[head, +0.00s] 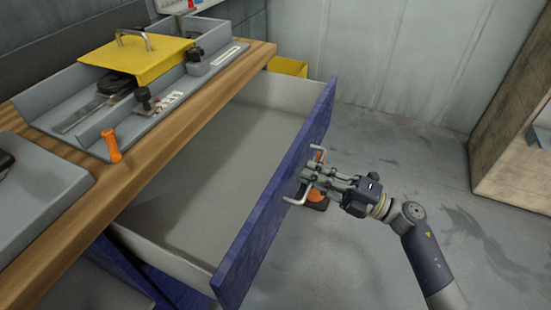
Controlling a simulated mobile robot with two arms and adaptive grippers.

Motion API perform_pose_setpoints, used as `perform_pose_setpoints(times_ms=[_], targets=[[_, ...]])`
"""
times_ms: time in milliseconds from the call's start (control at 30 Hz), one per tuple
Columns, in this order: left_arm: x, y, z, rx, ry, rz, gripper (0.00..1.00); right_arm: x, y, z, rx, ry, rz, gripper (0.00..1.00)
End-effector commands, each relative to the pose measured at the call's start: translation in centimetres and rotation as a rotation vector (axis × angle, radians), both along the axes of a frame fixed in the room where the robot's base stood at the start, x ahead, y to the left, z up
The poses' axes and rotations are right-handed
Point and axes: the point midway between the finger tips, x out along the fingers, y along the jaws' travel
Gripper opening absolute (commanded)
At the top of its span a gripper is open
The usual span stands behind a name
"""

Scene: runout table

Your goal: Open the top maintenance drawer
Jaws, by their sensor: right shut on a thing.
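The top maintenance drawer (270,200) stands far out from under the wooden bench top, with a blue front and pale inner walls. The part of its inside that shows looks empty. A light metal bar handle (296,201) sits on the outer face of the blue front. My right gripper (308,177) is at this handle and shut on it, with the arm coming in from the lower right. My left gripper is not in view.
The wooden bench top (225,97) carries a grey tray (50,96) with a yellow cover (138,60) and an orange-handled part (111,146). An orange and black object (317,197) is behind my gripper. A wooden crate (515,150) stands right; floor between is clear.

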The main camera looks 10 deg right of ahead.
Motion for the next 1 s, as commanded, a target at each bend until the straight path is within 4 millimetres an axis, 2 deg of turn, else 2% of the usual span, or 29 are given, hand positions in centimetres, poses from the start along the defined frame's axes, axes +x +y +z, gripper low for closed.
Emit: perform_pose_setpoints(times_ms=[33,200,400,600,967,1000], targets=[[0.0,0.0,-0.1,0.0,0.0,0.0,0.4,-1.1,-1.3,-0.3,-0.007,0.006,0.003,0.0],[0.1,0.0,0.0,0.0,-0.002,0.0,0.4,-3.6,-4.7,-0.3,-0.004,0.005,0.003,0.0],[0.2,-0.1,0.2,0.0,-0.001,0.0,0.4,-5.4,-7.3,-0.3,-0.004,0.003,0.003,0.0],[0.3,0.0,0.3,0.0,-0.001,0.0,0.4,-6.2,-8.3,-0.3,-0.002,0.002,0.003,0.0],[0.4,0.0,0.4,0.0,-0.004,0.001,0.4,-6.3,-8.4,-0.3,-0.002,0.003,0.002,0.0],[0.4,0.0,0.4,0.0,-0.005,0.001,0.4,-6.2,-8.4,-0.3,-0.002,0.003,0.002,0.12]])
